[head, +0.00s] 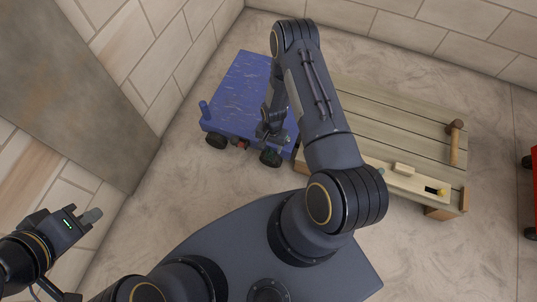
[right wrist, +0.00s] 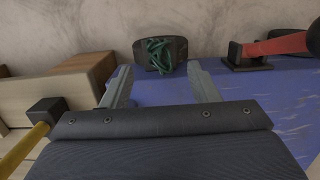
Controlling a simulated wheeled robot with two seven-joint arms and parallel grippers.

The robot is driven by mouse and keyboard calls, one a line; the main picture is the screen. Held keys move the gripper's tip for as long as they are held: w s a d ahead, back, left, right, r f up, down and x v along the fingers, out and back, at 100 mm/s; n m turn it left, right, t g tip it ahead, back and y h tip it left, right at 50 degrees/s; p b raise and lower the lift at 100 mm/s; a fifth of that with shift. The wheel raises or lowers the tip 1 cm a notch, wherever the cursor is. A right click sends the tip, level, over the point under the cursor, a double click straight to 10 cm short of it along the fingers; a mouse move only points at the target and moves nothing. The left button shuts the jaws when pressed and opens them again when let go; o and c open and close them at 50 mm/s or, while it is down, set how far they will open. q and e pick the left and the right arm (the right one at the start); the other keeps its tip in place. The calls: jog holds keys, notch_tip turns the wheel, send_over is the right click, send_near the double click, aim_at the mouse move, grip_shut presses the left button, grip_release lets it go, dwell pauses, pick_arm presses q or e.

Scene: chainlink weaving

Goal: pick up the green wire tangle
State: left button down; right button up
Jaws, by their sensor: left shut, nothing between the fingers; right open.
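The green wire tangle (right wrist: 159,54) shows in the right wrist view as dark green loops against a black wheel, at the far edge of the blue cart top. In the head view, a small green patch (head: 271,153) shows at the cart's near wheel. My right gripper (right wrist: 163,84) is open and empty. Its two fingers point at the tangle, which lies beyond the tips and between their lines. In the head view my right gripper (head: 276,135) is over the cart's near edge, partly hidden by its arm. My left gripper (head: 90,215) is shut and empty at the far left.
The blue cart (head: 238,92) stands beside a wooden bench (head: 395,125) holding a hammer (head: 455,140). A red part on a black base (right wrist: 270,46) is right of the tangle. A yellow-handled tool (right wrist: 28,146) is at the left. Bare floor lies in front.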

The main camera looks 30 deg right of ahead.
aim_at(270, 152)
jog(key=f, duration=0.1)
jog(key=f+b, duration=0.1)
jog(key=f, duration=0.1)
jog(key=f+b, duration=0.1)
jog(key=shift+s+a+f, duration=0.3)
jog(key=shift+a+f, duration=0.05)
jog(key=shift+f, duration=0.05)
jog(key=c, duration=1)
jog(key=shift+r, duration=0.1)
jog(key=shift+c, duration=0.2)
